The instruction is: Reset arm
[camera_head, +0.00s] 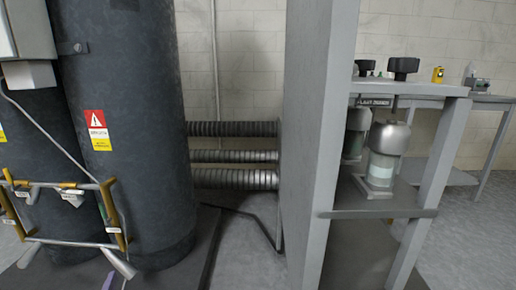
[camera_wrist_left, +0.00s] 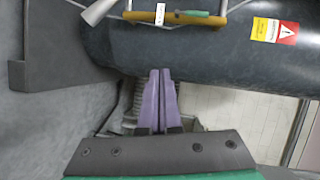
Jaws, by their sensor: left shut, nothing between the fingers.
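My left gripper shows in the left wrist view (camera_wrist_left: 160,74) with its two purple fingers pressed together and nothing between them. In the head view only a small purple part of it (camera_head: 108,281) shows at the bottom left edge, below the pipe frame. The fingertips point toward a large dark tank (camera_wrist_left: 200,45) in the wrist view; I cannot tell the gap between them. The same tank (camera_head: 130,190) stands at the left in the head view. My right gripper is not in view.
A white pipe frame with yellow handles (camera_head: 68,242) stands in front of the tanks at the left. Ribbed hoses (camera_head: 235,178) run from the tank to a tall grey cabinet (camera_head: 312,140). A metal shelf rack (camera_head: 430,170) holds a silver-topped unit (camera_head: 386,150). Some floor (camera_head: 250,240) is clear.

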